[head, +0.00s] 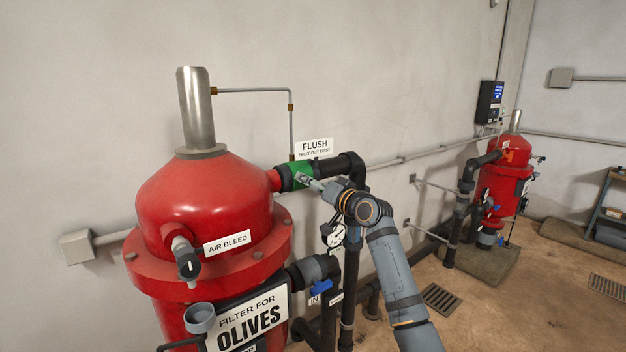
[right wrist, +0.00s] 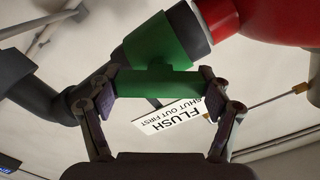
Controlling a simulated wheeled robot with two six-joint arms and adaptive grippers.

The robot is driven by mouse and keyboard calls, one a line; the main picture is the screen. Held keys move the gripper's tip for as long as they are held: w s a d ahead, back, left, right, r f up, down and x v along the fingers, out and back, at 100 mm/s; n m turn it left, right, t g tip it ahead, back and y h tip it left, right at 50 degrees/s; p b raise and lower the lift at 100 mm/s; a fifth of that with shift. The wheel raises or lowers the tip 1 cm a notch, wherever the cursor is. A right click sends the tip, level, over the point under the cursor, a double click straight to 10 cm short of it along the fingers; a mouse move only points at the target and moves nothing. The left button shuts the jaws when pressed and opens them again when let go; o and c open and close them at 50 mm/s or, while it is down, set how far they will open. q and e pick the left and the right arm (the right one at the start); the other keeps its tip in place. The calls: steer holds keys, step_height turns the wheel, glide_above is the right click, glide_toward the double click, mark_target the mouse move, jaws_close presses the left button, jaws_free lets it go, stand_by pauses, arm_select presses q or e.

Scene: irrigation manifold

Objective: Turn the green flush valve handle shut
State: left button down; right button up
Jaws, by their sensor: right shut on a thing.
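The green flush valve (head: 297,177) sits on the black pipe beside the red filter tank, just below the FLUSH sign (head: 314,148). In the right wrist view its green body (right wrist: 160,50) is large, with the green handle (right wrist: 158,83) crossing in front of it. My right gripper (right wrist: 157,86) is shut on this handle, one finger at each end of the bar. In the head view my right gripper (head: 308,183) reaches the valve from the right, and the handle is mostly hidden behind it. My left gripper is not in view.
The red filter tank (head: 205,200) stands left of the valve, with an air bleed tap (head: 186,258) on its front. A black pipe (head: 352,265) with a gauge (head: 333,236) runs down close to my right arm. A second red filter (head: 507,180) stands farther back.

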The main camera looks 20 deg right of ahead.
steer(key=m+p, duration=0.4)
steer(key=m, duration=0.2)
steer(key=shift+r+p, duration=0.2)
steer(key=shift+p, duration=0.2)
steer(key=m+p, duration=0.2)
steer(key=shift+m, duration=0.4)
steer(key=shift+f+m+p, duration=0.2)
steer(key=shift+m+p, duration=0.6)
steer(key=shift+m, duration=0.2)
steer(key=o, duration=1.1)
